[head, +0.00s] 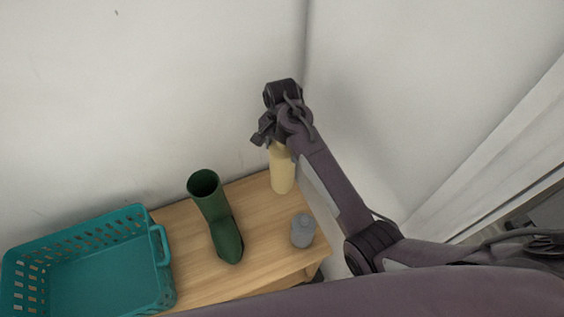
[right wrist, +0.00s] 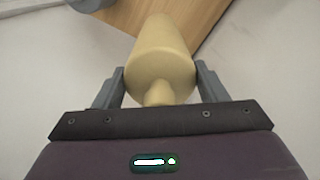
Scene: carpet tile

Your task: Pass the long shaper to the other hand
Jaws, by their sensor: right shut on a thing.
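The long shaper (head: 281,170) is a pale yellow, rounded piece hanging below my right gripper (head: 264,138), over the back right corner of the wooden table. In the right wrist view the shaper (right wrist: 161,62) sits between the two grey fingers of my right gripper (right wrist: 160,85), with its narrow knob end toward the palm. The right gripper is shut on it. In the head view the arm and gripper hide the shaper's top end. My left gripper is in neither view.
A green boot (head: 222,225) stands on the wooden table (head: 265,262). A teal basket (head: 165,285) is at the left, and a small grey bottle-like object (head: 303,231) is near the right edge. White walls stand close behind and to the right.

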